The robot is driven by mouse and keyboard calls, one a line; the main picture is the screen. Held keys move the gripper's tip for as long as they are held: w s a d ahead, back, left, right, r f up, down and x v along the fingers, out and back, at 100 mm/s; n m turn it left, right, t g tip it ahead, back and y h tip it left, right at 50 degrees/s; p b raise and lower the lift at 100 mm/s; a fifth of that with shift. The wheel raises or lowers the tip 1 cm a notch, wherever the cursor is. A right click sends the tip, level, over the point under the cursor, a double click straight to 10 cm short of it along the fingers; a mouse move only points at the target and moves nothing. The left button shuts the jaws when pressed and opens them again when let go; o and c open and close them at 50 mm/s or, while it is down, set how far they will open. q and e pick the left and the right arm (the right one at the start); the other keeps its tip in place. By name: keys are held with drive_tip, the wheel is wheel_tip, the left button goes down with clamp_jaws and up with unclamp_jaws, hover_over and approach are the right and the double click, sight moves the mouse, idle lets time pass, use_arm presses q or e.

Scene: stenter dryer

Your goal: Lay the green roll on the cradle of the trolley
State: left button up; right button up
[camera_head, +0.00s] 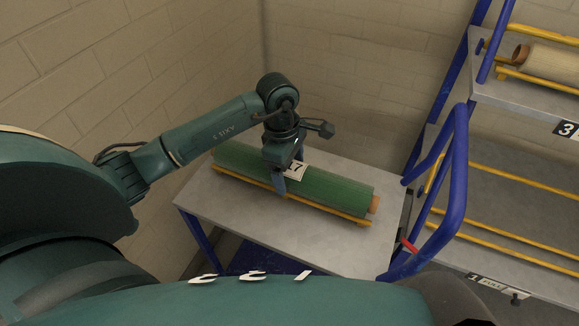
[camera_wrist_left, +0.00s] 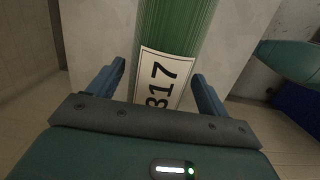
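The green roll (camera_head: 330,190) lies lengthwise along the yellow cradle rails (camera_head: 330,213) on the grey top of the trolley (camera_head: 235,208). Its brown core shows at the right end, and a white label sits near its middle. My left gripper (camera_head: 281,188) is over the roll's middle, pointing down. In the left wrist view, its two blue fingers (camera_wrist_left: 160,85) stand apart on either side of the green roll (camera_wrist_left: 175,25) and its label, with gaps showing. The far cradle rail is hidden by the roll. My right gripper is not in view.
A blue-framed rack (camera_head: 455,180) with yellow rails stands close on the right. A beige roll (camera_head: 550,62) lies on its upper shelf; the lower shelf looks empty. Block walls (camera_head: 340,80) close in behind and left. The trolley top is clear in front of the roll.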

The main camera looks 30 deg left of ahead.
use_arm(q)
drive_tip(key=shift+o, duration=0.7)
drive_tip(key=shift+r, duration=0.1)
drive_tip(key=shift+r+p, duration=0.25)
drive_tip(key=shift+p, duration=0.1)
wheel_tip(320, 180, up, 12)
drive_tip(key=a, duration=0.1)
drive_tip(key=shift+a+f+b, duration=0.2)
drive_tip(key=shift+b, duration=0.2)
